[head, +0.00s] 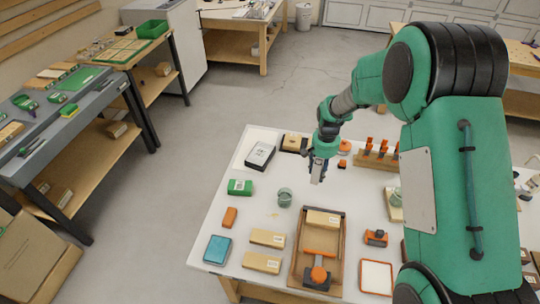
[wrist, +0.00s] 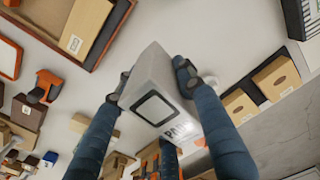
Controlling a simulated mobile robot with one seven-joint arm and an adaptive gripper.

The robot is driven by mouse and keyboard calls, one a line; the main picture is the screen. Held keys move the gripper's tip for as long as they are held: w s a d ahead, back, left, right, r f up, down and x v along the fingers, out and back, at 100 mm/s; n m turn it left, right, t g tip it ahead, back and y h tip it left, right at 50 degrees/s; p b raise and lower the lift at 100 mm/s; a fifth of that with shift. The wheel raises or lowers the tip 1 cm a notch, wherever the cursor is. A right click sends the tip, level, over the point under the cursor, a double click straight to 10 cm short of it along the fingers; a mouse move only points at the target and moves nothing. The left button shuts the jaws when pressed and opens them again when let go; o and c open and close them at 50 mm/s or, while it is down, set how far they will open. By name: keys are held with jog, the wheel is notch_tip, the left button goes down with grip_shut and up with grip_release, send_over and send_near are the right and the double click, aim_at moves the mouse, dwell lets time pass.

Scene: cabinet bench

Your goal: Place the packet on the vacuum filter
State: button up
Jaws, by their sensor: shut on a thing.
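My gripper (head: 313,159) is shut on a pale grey packet (head: 318,174), held above the far part of the white table. In the wrist view both blue fingers (wrist: 155,88) press on the sides of the packet (wrist: 155,65), which shows a dark-framed square and partly readable print. A flat dark-framed thing with a pale top (head: 260,155), apparently the vacuum filter, lies on the table left of my gripper. In the wrist view its pale ribbed face (wrist: 299,17) shows only partly, at the top right corner. Nothing visible lies on it.
A dark tray of brown boxes (head: 294,143) stands between the filter and my gripper. A green box (head: 240,187) and a glass jar (head: 285,197) stand nearer. A wooden tray (head: 298,255) is at the front. Bare tabletop lies around the jar.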

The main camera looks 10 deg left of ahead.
aim_at(262, 153)
jog(key=a+p, duration=0.4)
jog(key=a, duration=0.6)
jog(key=shift+w+r+n, duration=0.2)
jog(key=shift+w+n, duration=0.15)
jog(key=shift+n, duration=0.35)
jog(key=a+p, duration=0.1)
jog(key=a, duration=0.2)
jog(key=a+p, duration=0.1)
jog(key=a, duration=0.2)
jog(key=s+a+f+p, duration=0.1)
jog(key=a, duration=0.2)
jog(key=shift+a+p, duration=0.35)
jog(key=shift+w, duration=0.15)
jog(key=w+a, duration=0.2)
jog(key=w, duration=0.2)
jog(key=w+a+f, duration=0.1)
jog(key=w+a, duration=0.2)
jog(key=w, duration=0.2)
jog(key=w+a, duration=0.2)
jog(key=w, duration=0.3)
jog(key=shift+a+f, duration=0.2)
jog(key=shift+f, duration=1.75)
jog(key=shift+f, duration=0.2)
